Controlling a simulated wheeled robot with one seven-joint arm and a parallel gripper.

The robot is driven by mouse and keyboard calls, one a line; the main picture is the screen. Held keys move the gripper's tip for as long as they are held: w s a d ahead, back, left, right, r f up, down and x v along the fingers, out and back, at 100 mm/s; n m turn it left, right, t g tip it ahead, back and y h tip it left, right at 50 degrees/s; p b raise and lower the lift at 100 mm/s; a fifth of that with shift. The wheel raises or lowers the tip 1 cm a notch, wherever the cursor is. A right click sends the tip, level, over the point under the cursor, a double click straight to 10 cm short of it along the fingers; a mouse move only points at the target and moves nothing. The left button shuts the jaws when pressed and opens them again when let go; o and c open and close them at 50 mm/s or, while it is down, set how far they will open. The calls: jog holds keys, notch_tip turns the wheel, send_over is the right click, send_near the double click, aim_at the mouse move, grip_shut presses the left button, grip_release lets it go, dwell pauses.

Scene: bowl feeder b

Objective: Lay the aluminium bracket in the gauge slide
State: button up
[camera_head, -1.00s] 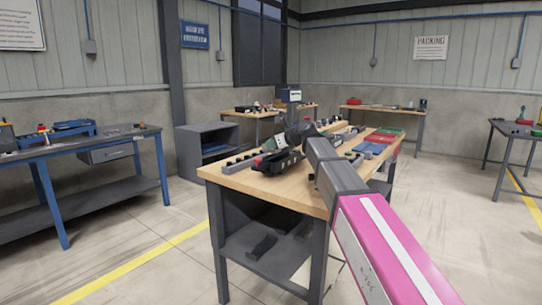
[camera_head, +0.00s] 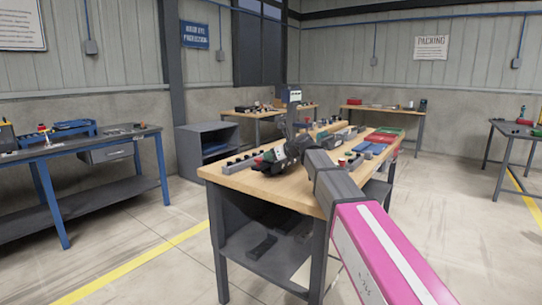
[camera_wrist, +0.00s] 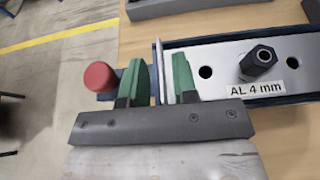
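In the wrist view, my gripper (camera_wrist: 160,82) has two green-padded fingers, one on each side of a thin, pale upright flange (camera_wrist: 162,70). A gap shows between the left finger and the flange; contact on the right is unclear. To the right lies a pale metal plate (camera_wrist: 225,68) with round holes, a dark hex post and an "AL 4 mm" label, in a dark blue holder (camera_wrist: 205,42). The flange appears to belong to this plate, probably the aluminium bracket. In the head view, my gripper is over the near bench top, its fingers too small to read. I cannot identify the gauge slide.
A red knob (camera_wrist: 99,77) stands just left of the left finger. A grey block (camera_wrist: 190,6) lies beyond the holder. The bench's near left corner is clear.

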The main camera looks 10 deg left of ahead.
jog(key=shift+r, duration=0.15)
jog(key=shift+s+d+r, duration=0.1)
jog(key=shift+s+d, duration=0.05)
jog(key=shift+d, duration=0.1)
jog(key=v, duration=1.1)
jog(key=shift+r, duration=0.2)
